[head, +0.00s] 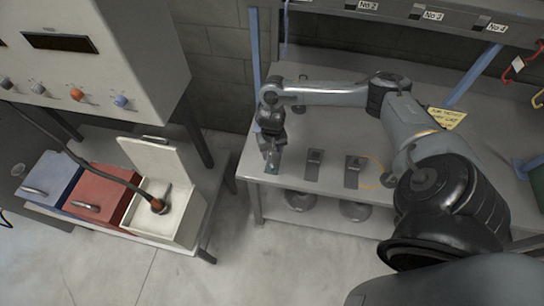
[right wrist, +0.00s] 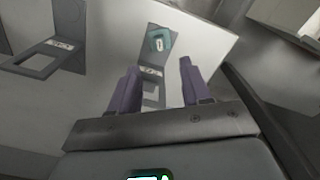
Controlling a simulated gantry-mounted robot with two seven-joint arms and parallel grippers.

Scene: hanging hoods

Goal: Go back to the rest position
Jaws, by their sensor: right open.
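My right arm reaches in from the right in the head view, over the grey bench (head: 232,165). Its gripper (head: 271,147) points down at the bench's front left corner. In the right wrist view the gripper (right wrist: 158,80) is open, its two purple fingers apart with nothing held between them. Beyond the fingertips is a grey plate holder with a small teal tag (right wrist: 160,40) on it. The tag also shows just below the gripper in the head view (head: 271,168). Whether the fingers touch the holder cannot be told. My left gripper is not in view.
More grey holders (head: 314,164) lie to the right on the bench. A yellow note (head: 446,118) is behind my arm. At left, a blue bin (head: 52,172), a red bin (head: 104,186) and an open white bin (head: 187,222) stand below a knobbed cabinet (head: 85,75). A dark hose reaches the white bin.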

